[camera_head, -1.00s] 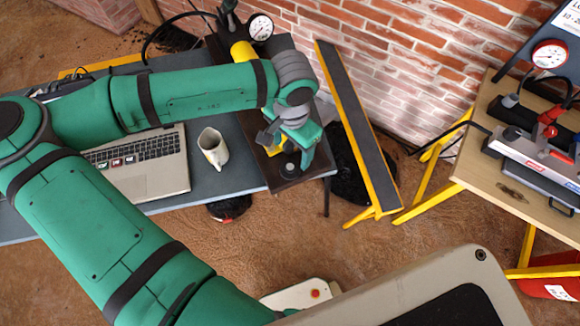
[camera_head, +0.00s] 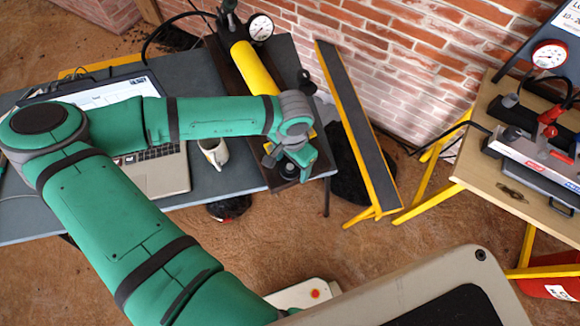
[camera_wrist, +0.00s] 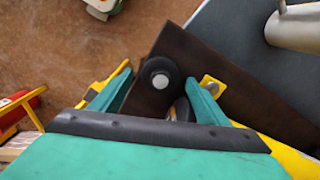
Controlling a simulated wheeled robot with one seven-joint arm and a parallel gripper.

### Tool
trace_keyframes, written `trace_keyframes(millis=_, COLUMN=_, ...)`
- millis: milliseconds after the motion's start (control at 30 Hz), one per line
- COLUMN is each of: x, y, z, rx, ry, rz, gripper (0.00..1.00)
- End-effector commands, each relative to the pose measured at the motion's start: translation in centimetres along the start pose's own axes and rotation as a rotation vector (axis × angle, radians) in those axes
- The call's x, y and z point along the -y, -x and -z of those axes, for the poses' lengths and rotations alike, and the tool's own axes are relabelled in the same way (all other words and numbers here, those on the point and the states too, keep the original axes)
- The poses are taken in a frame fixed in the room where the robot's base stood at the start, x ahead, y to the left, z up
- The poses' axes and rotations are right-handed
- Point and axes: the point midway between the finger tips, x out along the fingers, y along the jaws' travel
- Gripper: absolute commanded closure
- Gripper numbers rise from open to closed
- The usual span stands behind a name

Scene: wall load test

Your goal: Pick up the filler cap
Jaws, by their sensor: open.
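The filler cap (camera_wrist: 160,74) is a round black knob with a pale grey centre, standing on a dark brown plate (camera_wrist: 150,100) in the wrist view. My gripper (camera_wrist: 158,82) is open, with one green finger on each side of the cap in that view. I cannot tell whether the fingertips reach down to the cap's height, and I see no contact. In the head view my gripper (camera_head: 292,163) is over the near end of the brown plate, with the cap (camera_head: 288,172) partly hidden under it.
The yellow cylinder (camera_head: 250,68) and a pressure gauge (camera_head: 260,27) are beyond my gripper. A yellow-edged dark beam (camera_head: 355,125) leans at right.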

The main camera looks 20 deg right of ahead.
Motion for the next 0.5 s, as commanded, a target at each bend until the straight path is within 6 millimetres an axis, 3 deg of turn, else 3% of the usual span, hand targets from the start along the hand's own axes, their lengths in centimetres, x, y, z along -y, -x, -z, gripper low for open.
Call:
trace_keyframes(millis=100, x=0.0, y=0.02, z=0.0, rx=0.0, ry=0.0, rz=0.0, gripper=0.31)
trace_keyframes(millis=133, x=0.0, y=0.02, z=0.0, rx=0.0, ry=0.0, rz=0.0, gripper=0.36)
trace_keyframes(millis=300, x=0.01, y=0.03, z=-0.01, rx=0.0, ry=0.0, rz=0.0, gripper=0.75)
trace_keyframes(millis=500, x=0.01, y=0.05, z=-0.01, rx=0.0, ry=0.0, rz=0.0, gripper=0.75)
